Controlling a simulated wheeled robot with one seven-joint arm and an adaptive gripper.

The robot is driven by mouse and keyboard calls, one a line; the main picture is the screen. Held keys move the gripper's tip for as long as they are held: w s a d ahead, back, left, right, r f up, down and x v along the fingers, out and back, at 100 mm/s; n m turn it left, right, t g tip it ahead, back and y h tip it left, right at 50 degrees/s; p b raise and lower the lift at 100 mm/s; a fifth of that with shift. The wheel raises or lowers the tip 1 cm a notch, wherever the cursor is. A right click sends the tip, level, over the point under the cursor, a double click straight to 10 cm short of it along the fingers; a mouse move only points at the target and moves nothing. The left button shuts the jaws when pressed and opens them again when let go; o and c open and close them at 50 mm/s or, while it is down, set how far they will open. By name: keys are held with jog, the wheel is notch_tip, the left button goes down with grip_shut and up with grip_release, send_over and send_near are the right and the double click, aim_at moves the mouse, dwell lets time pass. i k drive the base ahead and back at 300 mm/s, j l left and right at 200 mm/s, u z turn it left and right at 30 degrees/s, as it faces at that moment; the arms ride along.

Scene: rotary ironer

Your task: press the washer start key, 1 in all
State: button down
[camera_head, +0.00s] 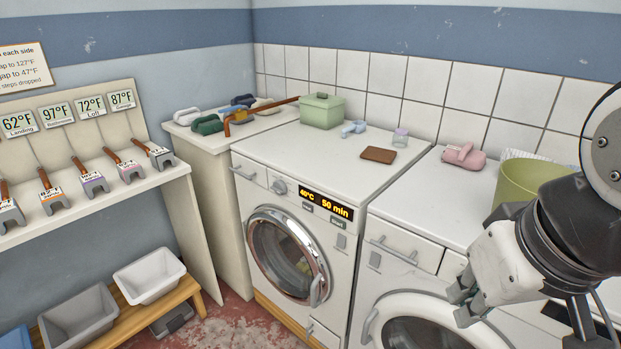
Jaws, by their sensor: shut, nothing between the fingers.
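The washer (292,230) stands at the centre of the view with its round glass door closed. Its display (326,203) reads 40°C and 50 min. Under the display are two small dark keys; the right one (338,222) seems to be labelled Start, and the left one's label (307,207) is too small to read. My gripper (461,306) is at the lower right, shut and empty, in front of the second machine. It is apart from the washer, to the right of and below the keys.
A second white machine (408,262) adjoins on the right. On the washer top are a green box (321,111), a brown block (378,155) and small items. A green bucket (530,182) stands behind my arm. At left are a shelf (90,196) of tools and grey and white bins (150,275).

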aim_at(335, 220)
jog(key=i+j, duration=0.1)
jog(key=j, duration=0.9)
jog(key=i+j+u, duration=0.1)
jog(key=j, duration=0.4)
jog(key=i+j, duration=0.15)
jog(key=j, duration=0.35)
jog(key=i+j, duration=0.1)
jog(key=j, duration=0.4)
jog(key=u, duration=0.05)
